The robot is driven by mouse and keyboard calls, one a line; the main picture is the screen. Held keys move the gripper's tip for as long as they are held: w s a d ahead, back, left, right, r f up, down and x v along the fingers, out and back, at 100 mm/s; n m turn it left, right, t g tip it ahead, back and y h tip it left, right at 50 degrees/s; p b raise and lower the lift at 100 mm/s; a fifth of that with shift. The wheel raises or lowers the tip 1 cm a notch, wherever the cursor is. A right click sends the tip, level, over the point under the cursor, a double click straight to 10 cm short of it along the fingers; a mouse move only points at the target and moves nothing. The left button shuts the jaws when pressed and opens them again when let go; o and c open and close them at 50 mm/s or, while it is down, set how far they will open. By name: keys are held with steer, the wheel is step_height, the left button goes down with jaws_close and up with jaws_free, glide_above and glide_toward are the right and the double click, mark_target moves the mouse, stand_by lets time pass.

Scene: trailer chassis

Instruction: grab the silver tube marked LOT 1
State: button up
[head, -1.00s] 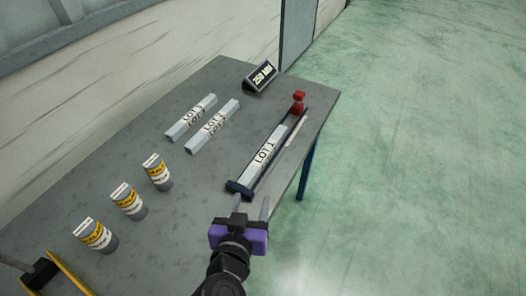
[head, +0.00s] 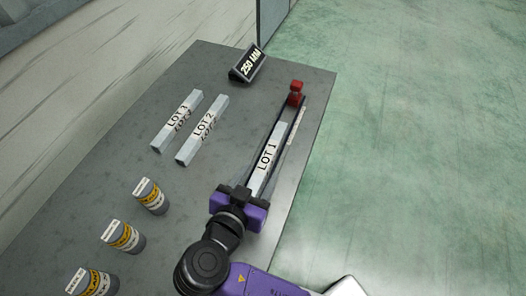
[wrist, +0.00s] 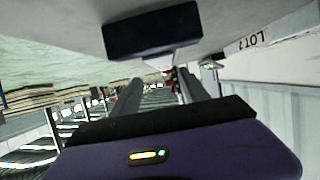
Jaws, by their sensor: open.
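The silver tube marked LOT 1 (head: 266,160) is a long square bar lying in a dark fixture (head: 289,135) along the table's right side. Its label faces up. My gripper (head: 236,191) is purple and black, at the near end of the fixture, just short of the tube; its fingers are mostly hidden in the head view. In the wrist view my gripper's two grey fingers (wrist: 155,82) are apart with nothing between them. A dark block (wrist: 152,32) is above them in that picture. A partly readable LOT label (wrist: 248,42) shows at the right; I cannot tell which tube carries it.
Tubes LOT 3 (head: 177,121) and LOT 2 (head: 202,130) lie to the left on the grey table (head: 120,175). A 250 MM sign (head: 247,64) stands at the back. A red block (head: 296,93) is at the fixture's far end. Several yellow-labelled cans (head: 151,196) stand at the front left.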

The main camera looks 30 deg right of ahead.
mark_target(266, 158)
steer(key=x, duration=0.3)
steer(key=p+x, duration=0.1)
steer(key=x, duration=0.3)
steer(key=shift+w+a+f+p, duration=0.1)
steer(key=shift+w+p, duration=0.2)
steer(key=shift+w, duration=0.1)
jaws_close()
